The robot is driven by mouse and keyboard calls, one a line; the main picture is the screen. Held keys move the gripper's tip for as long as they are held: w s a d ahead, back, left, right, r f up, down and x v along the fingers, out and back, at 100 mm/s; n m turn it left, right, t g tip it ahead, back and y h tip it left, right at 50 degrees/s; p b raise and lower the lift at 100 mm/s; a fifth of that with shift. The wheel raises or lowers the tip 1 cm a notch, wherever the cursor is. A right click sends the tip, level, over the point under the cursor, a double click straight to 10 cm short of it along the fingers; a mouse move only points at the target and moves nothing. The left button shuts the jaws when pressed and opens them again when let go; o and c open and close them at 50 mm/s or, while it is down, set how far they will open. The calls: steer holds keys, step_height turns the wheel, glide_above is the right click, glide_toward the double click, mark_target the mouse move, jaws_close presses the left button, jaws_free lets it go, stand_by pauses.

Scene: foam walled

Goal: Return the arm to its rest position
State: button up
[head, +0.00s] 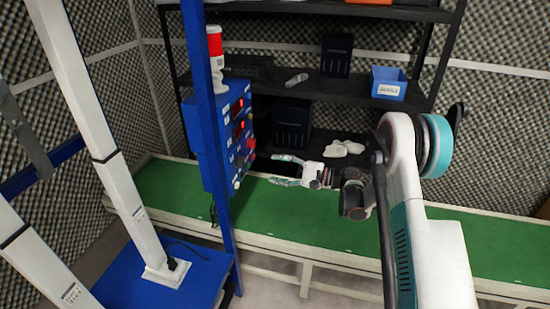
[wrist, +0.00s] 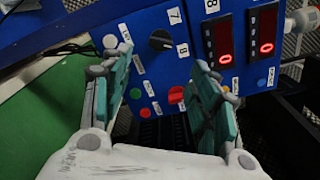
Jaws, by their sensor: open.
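My gripper (head: 287,171) hangs over the green conveyor in the head view, its two teal-padded fingers apart and pointing left toward the blue control panel (head: 236,130). In the wrist view my gripper (wrist: 165,85) is open with nothing between its fingers. Behind the fingers the control panel (wrist: 145,75) shows a black rotary knob, a red switch, several buttons and two red displays reading 0. My arm reaches in from the right of the head view, bent at the elbow. Whether a fingertip touches the panel I cannot tell.
The green conveyor (head: 410,235) runs across below my gripper. A blue post (head: 207,110) stands left of it, with a red-and-white signal lamp (head: 215,55) beside it. A black shelf (head: 350,88) behind holds a blue bin (head: 388,84). White items (head: 343,148) lie on a lower level.

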steer(key=s+r+n+h, duration=0.4)
steer(key=s+r+h, duration=0.4)
steer(key=s+r, duration=0.6)
steer(key=s+d+r+n+h, duration=0.1)
steer(key=s+d+n+h, duration=0.2)
steer(key=s, duration=1)
steer(key=s+d+r+n+t+h, duration=0.1)
steer(key=s+d+n+h, duration=0.2)
steer(key=s+d+h, duration=0.3)
steer(key=s+d, duration=0.3)
steer(key=s, duration=0.4)
